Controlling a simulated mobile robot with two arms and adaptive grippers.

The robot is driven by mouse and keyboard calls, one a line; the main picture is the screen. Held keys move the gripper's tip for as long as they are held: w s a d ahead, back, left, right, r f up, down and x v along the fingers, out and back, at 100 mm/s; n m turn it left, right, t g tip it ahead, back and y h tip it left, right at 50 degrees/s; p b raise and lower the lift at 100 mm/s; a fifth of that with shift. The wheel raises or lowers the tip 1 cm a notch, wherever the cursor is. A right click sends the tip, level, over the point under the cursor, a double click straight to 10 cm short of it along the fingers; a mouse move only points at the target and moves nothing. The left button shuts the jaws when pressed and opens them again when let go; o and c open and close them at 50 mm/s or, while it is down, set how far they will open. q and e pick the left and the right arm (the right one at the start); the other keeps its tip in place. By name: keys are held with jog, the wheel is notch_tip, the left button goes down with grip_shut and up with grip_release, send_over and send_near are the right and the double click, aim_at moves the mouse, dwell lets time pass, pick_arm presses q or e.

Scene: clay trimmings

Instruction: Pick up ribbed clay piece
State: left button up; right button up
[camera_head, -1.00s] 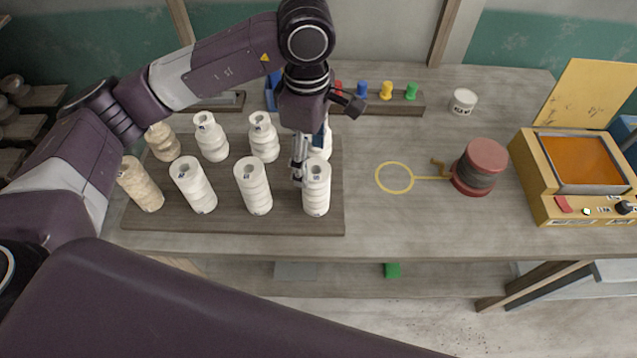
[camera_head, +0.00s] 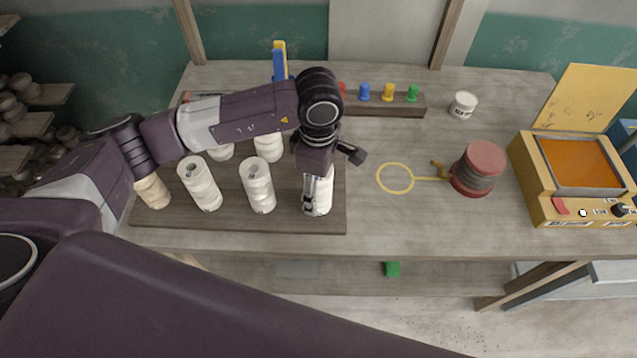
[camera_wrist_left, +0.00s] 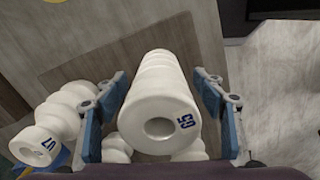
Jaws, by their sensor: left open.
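A white ribbed clay piece (camera_head: 324,196) stands at the front right of a dark board (camera_head: 240,222). In the left wrist view, a white ribbed piece (camera_wrist_left: 160,95) with a blue mark like "G5" and a hole in its end lies between my fingers. My left gripper (camera_head: 312,200) is over the front right piece, partly covering it. In the wrist view its two blue-grey fingers (camera_wrist_left: 160,78) are open on either side of the piece, with gaps showing. Other ribbed pieces stand to the left, including white ones (camera_head: 258,186) (camera_head: 200,184) and a tan one (camera_head: 152,191). My right gripper is not in view.
Another marked piece (camera_wrist_left: 45,135) is close beyond the left finger in the wrist view. Back-row pieces (camera_head: 268,147) are partly behind my arm. A yellow ring (camera_head: 395,163), a red-ended spool (camera_head: 478,168) and a yellow box (camera_head: 540,185) are to the right. Table between board and ring is clear.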

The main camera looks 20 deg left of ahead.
pick_arm(q)
grip_shut()
jog(key=shift+w, duration=0.1)
dwell(0.4)
jog(key=shift+r, duration=0.15)
